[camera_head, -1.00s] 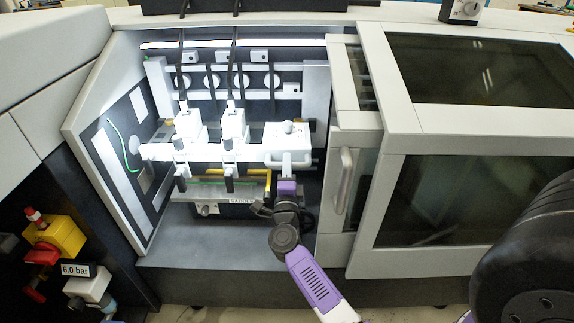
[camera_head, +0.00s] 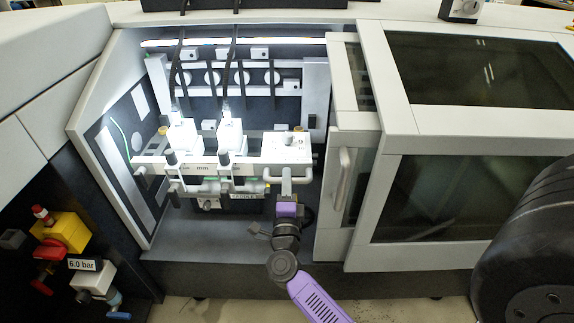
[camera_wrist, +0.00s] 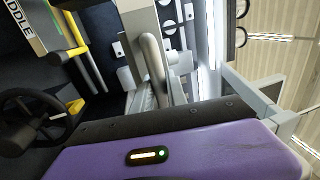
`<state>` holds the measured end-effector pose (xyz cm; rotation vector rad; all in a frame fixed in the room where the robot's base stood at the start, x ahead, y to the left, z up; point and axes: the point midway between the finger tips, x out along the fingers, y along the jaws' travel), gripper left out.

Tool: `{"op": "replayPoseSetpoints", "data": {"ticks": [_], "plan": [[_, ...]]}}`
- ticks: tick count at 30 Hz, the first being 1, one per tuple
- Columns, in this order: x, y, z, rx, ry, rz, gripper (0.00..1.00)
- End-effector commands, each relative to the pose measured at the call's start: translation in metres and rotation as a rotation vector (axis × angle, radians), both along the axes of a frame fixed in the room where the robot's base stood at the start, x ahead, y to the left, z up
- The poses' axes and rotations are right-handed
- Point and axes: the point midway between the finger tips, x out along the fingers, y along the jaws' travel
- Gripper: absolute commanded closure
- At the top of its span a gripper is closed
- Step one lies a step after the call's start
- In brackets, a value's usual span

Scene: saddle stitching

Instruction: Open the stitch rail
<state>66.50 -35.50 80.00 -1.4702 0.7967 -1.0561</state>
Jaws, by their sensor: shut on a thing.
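The stitch rail (camera_head: 258,168) is a pale bar across the lit bay in the head view, carrying two white stitching heads, the left one (camera_head: 182,136) and the right one (camera_head: 231,136). Its U-shaped handle (camera_head: 305,179) hangs at the rail's right end, below a white block (camera_head: 288,146). My gripper (camera_head: 287,190), purple and dark, reaches up from below and is shut on the handle. In the wrist view the handle (camera_wrist: 152,62) is a rounded grey bar beyond my purple gripper body. The fingertips are hard to make out there.
A sliding door with a vertical grip (camera_head: 342,178) stands close to the right of my gripper. A black handwheel (camera_wrist: 32,118) and yellow bars (camera_wrist: 75,40) show in the wrist view. The bay's left side wall (camera_head: 120,165) bounds the rail. The bay floor is clear.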

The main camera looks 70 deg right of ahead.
Motion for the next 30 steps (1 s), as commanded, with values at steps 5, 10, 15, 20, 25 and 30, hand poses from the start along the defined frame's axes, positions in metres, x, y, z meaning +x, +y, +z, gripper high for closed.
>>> {"op": "replayPoseSetpoints", "data": {"ticks": [5, 10, 15, 20, 25, 30], "plan": [[-0.013, 0.035, 0.000, 0.003, 0.005, 0.006, 1.00], [-0.025, 0.064, 0.000, 0.003, 0.005, 0.006, 1.00], [-0.037, 0.091, -0.001, 0.004, 0.003, 0.004, 1.00], [-0.045, 0.112, -0.001, 0.003, 0.002, 0.004, 1.00], [-0.052, 0.128, -0.002, 0.003, 0.003, 0.005, 1.00], [-0.055, 0.136, -0.001, 0.002, 0.003, 0.003, 1.00]]}}
